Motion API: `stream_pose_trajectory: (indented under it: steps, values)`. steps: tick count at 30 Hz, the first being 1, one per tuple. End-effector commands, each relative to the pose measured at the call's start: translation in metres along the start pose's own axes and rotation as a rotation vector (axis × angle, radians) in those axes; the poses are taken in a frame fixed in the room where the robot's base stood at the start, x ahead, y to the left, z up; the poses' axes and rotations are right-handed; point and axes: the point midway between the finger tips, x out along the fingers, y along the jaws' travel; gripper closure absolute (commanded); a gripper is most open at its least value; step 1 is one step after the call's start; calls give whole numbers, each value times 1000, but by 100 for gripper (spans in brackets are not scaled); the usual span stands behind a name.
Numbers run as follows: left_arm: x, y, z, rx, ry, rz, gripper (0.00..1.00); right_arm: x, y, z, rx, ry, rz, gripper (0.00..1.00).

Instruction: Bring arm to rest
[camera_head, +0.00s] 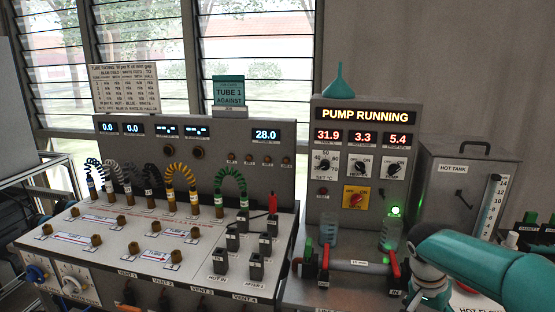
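My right arm (490,265) comes in from the right edge at the lower right. It is teal, with a pale joint, and covers part of the bench in front of the hot tank (463,185). Its gripper cannot be made out in this view. My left arm and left gripper are not in view.
A wide grey console (115,262) with several coloured looped tubes fills the left and middle. The pump unit (326,200) reads "PUMP RUNNING", with a teal funnel (339,83) on top. A horizontal tube (355,266) with red levers lies before it, close to my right arm.

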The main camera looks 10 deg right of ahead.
Motion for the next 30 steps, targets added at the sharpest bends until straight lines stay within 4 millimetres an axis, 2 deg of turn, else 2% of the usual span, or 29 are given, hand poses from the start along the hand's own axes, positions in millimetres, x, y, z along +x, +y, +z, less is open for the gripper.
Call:
stream_pose_trajectory:
  steps: [1, 5, 8, 11, 12, 14, 15, 17, 18, 21, 23, 25, 30]
  values:
    - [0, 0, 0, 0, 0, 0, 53, 16, -4, 13, -25, -31, 17, 12]
    - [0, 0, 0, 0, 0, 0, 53, 60, -17, 54, -107, -123, 35, 12]
    - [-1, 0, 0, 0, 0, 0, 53, 102, -28, 104, -204, -224, 31, 12]
    - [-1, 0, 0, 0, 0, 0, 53, 146, -34, 167, -314, -344, -3, 12]
    - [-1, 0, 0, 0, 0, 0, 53, 161, -34, 194, -356, -391, -25, 12]
    - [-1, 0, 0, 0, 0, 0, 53, 180, -32, 236, -415, -462, -64, 12]
    - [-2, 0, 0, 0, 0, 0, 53, 192, -30, 265, -451, -507, -96, 12]
    - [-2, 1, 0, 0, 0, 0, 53, 206, -23, 309, -501, -568, -151, 12]
    - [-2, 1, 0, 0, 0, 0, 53, 213, -17, 338, -530, -602, -194, 12]
    - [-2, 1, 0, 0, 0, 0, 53, 222, -4, 390, -585, -626, -305, 12]
    - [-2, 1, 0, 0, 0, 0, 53, 223, 0, 407, -611, -599, -367, 12]
    - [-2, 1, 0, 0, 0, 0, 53, 224, 0, 413, -640, -538, -432, 12]
    - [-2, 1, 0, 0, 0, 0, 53, 227, -20, 395, -709, -343, -548, 12]
